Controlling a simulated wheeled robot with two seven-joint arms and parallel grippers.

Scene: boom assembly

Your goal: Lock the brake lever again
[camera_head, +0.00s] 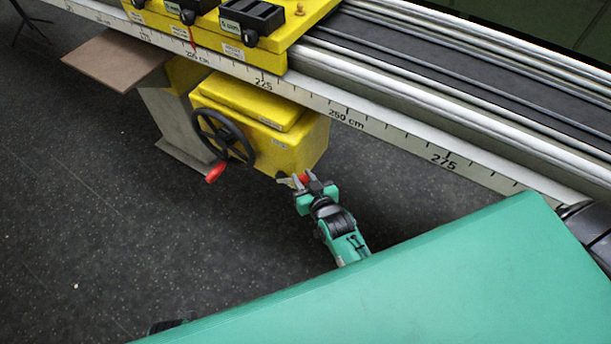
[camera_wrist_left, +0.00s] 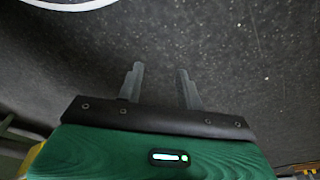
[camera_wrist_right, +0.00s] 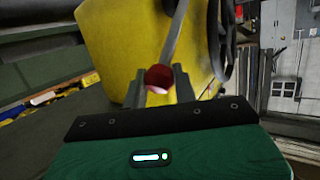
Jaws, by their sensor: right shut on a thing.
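The brake lever ends in a red ball knob (camera_head: 304,178) low beside the yellow brake housing (camera_head: 295,143). In the right wrist view the knob (camera_wrist_right: 158,78) sits between the fingertips, with the grey lever rod (camera_wrist_right: 176,35) rising from it in front of the yellow housing (camera_wrist_right: 125,40). My right gripper (camera_head: 306,182) is shut on the knob; its fingers hide part of it in the head view. My left gripper (camera_wrist_left: 160,82) is open and empty over the dark floor in the left wrist view. I cannot make it out in the head view.
A black handwheel (camera_head: 223,137) with a red handle (camera_head: 216,172) is left of the lever. The long boom with its centimetre scale (camera_head: 345,118) runs above, carrying a yellow carriage (camera_head: 262,50). A brown board (camera_head: 115,60) juts out at left. Dark floor (camera_head: 110,230) is open at lower left.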

